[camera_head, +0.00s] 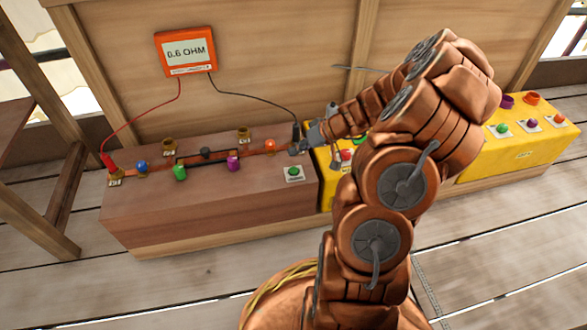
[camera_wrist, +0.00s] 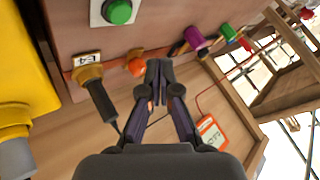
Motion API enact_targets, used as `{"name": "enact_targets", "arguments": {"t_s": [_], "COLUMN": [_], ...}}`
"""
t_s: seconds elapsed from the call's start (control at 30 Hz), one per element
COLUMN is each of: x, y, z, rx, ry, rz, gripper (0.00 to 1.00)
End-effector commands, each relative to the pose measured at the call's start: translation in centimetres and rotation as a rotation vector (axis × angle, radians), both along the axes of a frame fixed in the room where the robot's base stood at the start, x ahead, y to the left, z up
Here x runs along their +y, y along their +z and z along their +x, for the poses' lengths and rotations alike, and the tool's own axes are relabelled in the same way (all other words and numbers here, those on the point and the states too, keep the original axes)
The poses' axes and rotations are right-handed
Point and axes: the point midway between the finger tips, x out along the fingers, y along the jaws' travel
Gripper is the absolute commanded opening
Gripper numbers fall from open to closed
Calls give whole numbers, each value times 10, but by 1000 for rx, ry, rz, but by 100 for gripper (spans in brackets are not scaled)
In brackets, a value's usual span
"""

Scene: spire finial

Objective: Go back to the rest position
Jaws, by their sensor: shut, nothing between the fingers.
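My gripper (camera_head: 298,148) is over the right end of the brown wooden box (camera_head: 220,205) in the head view. In the wrist view my gripper (camera_wrist: 158,66) has its two dark fingertips together with nothing between them. The fingertips are beside an orange knob (camera_wrist: 136,65); I cannot tell whether they touch anything. My arm reaches up from the bottom of the head view and bends down to the left. A black probe (camera_wrist: 101,102) with its cable stands in a brass socket (camera_wrist: 88,73) labelled E4, apart from the fingers.
An orange meter (camera_head: 186,51) reads 0.6 OHM on the back panel. Its red probe (camera_head: 107,161) is at the box's left end. Green (camera_head: 180,173) and purple (camera_head: 232,161) knobs and a green button (camera_head: 293,171) sit on top. A yellow box (camera_head: 515,150) is right, partly behind my arm.

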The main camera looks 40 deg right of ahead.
Motion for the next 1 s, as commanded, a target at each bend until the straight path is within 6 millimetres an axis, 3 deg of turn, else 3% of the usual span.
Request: {"name": "enact_targets", "arguments": {"t_s": [0.67,0.77,1.0], "x": [2,14,80], "y": [4,24,121], "z": [0,1,-6], "rx": [1,9,77], "ry": [4,25,139], "rz": [1,4,14], "gripper": [0,0,0]}}
